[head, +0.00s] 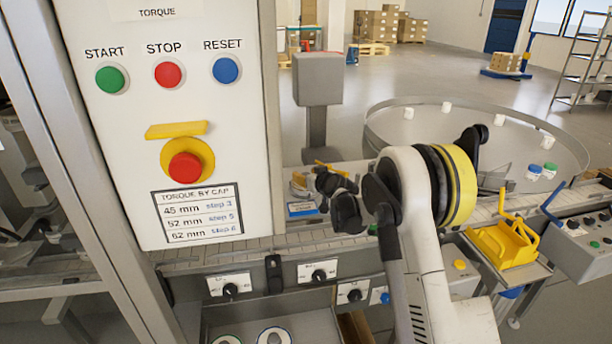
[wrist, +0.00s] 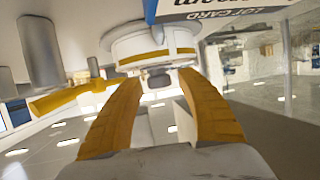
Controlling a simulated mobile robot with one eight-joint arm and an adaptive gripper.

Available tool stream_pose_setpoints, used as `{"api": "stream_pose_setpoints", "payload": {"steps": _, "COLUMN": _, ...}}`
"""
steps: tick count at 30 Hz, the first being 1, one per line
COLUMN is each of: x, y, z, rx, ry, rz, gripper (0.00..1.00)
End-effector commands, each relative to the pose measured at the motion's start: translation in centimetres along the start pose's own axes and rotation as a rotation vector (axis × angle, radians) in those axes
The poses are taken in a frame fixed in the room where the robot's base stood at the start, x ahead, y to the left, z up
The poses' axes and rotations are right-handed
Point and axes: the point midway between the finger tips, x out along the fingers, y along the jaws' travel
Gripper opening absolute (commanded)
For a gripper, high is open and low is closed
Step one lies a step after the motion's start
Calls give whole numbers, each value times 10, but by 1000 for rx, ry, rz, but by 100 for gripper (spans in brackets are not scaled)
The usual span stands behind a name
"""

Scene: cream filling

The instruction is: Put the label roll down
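My gripper (head: 340,196) is over the conveyor in the head view, seen from behind and partly hidden by my wrist. In the wrist view its two orange-yellow fingers (wrist: 158,82) stand apart, with a gap and no object clearly held between them. A white round object with a yellow band (wrist: 152,48) is just beyond the fingertips; I cannot tell whether it is the label roll. A small tan and yellow object (head: 299,184) is left of my gripper in the head view, beside a blue and white card (head: 301,209). No label roll is clearly identifiable.
The control panel (head: 200,130) stands close on the left. A grey tray (head: 305,328) below holds white rings, cut off by the frame. A yellow holder (head: 503,243) is at the right. A round table (head: 390,118) with white and coloured caps lies behind my arm.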

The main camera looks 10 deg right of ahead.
Motion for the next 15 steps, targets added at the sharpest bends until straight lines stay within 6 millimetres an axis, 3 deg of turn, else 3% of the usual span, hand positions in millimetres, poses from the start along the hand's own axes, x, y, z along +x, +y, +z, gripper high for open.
{"api": "stream_pose_setpoints", "payload": {"steps": 10, "x": -3, "y": 0, "z": -8, "rx": 0, "ry": 0, "rz": 0, "gripper": 45}}
{"api": "stream_pose_setpoints", "payload": {"steps": 15, "x": -35, "y": 0, "z": -9, "rx": 0, "ry": 0, "rz": 1, "gripper": 45}}
